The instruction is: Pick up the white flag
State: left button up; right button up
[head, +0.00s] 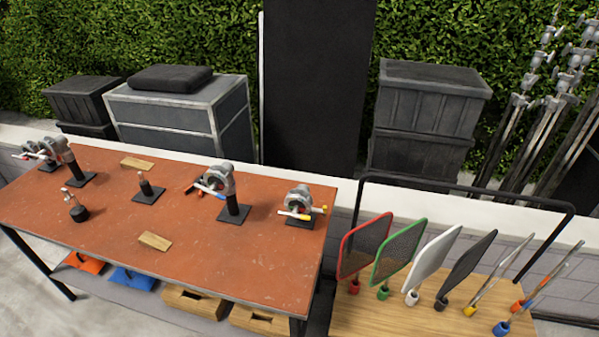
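The white flag (432,259) stands tilted in a row of flags on a wooden-topped cart (385,318) at the lower right. It is a pale panel with a white base or handle end (411,298) near the wood. A green-framed mesh flag (398,252) stands just to its left. A black flag (468,265) stands just to its right. Neither of my grippers shows in the head view.
A red-framed flag (364,245) and several thin rods (497,276) share the cart. A black rail (455,189) arches behind them. An orange-red table (120,235) with clamps stands at the left. Black crates (430,98) stand behind.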

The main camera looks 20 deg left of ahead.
aim_at(432, 257)
jog(key=z, duration=0.5)
jog(key=i, duration=0.9)
jog(key=u, duration=1.4)
